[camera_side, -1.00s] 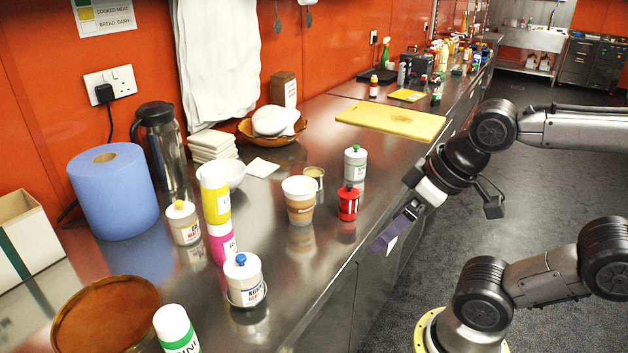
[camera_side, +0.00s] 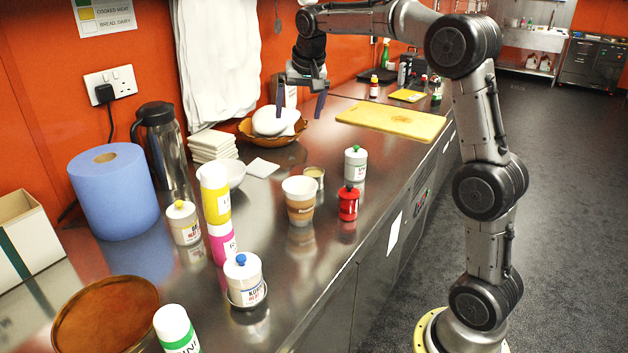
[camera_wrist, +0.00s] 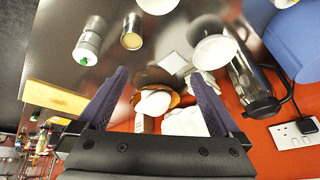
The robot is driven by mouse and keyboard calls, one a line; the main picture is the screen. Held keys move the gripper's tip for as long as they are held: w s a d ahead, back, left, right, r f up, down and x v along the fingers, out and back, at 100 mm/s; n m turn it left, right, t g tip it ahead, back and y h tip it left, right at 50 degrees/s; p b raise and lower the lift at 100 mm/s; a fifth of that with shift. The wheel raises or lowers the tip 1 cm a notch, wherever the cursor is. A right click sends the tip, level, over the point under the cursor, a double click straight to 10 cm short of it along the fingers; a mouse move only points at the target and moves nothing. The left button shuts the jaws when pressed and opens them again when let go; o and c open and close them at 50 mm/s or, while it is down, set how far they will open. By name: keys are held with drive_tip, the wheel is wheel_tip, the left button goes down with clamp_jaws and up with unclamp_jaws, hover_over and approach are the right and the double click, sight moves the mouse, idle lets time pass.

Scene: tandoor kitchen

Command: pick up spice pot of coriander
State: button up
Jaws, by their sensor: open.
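Several lidded white spice pots stand on the steel counter, and I cannot read which is coriander. One has a green knob (camera_side: 355,164) and stands near the front edge; it also shows at upper left in the wrist view (camera_wrist: 89,42). My gripper (camera_side: 301,106) is open and empty, pointing down above the back of the counter near the brown bowl. In the wrist view its fingers (camera_wrist: 160,74) are apart, with the green-knob pot outside them to the left.
A red pot (camera_side: 348,203), paper cup (camera_side: 300,208) and open tin (camera_side: 314,176) stand near the green-knob pot. The brown bowl (camera_side: 250,128) holds a white item. A yellow board (camera_side: 390,121) lies behind. A flask (camera_side: 165,150) and blue roll (camera_side: 113,192) stand left.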

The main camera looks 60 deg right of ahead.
drive_tip(key=w+d+f+m+g, duration=0.15)
drive_tip(key=w+d+f, duration=0.25)
drive_tip(key=d+f, duration=0.45)
drive_tip(key=g, duration=0.1)
approach(314, 173)
drive_tip(key=x, duration=0.5)
drive_tip(key=shift+w, duration=0.1)
drive_tip(key=shift+x, duration=3.2)
drive_tip(key=shift+d, duration=0.1)
drive_tip(key=c, duration=1.2)
drive_tip(key=shift+r, duration=0.1)
drive_tip(key=shift+c, duration=0.2)
